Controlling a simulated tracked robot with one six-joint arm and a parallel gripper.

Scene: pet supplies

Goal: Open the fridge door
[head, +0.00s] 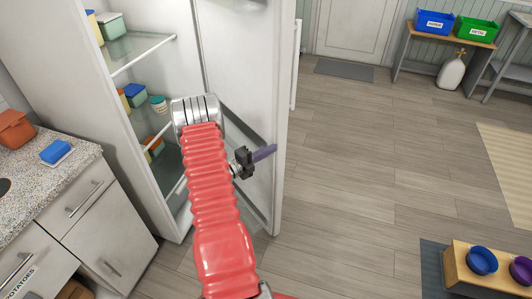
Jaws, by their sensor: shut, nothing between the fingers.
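The fridge (80,75) stands at the left in the head view, and its interior with glass shelves (140,52) is exposed. The fridge door (250,75) stands wide open, its inner face toward me. A slim upright handle (297,65) shows at the door's far edge. My red arm reaches up in front of the opening. My gripper (266,153), with dark and purple parts, is shut and empty in front of the door's inner face, near its free edge. I cannot tell whether it touches the door.
A speckled counter (75,160) with a blue sponge-like block (56,151) and drawers is at the left. Colored containers sit on the fridge shelves. The wooden floor (370,190) right of the door is clear. A low bench (465,270) with bowls is at the lower right.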

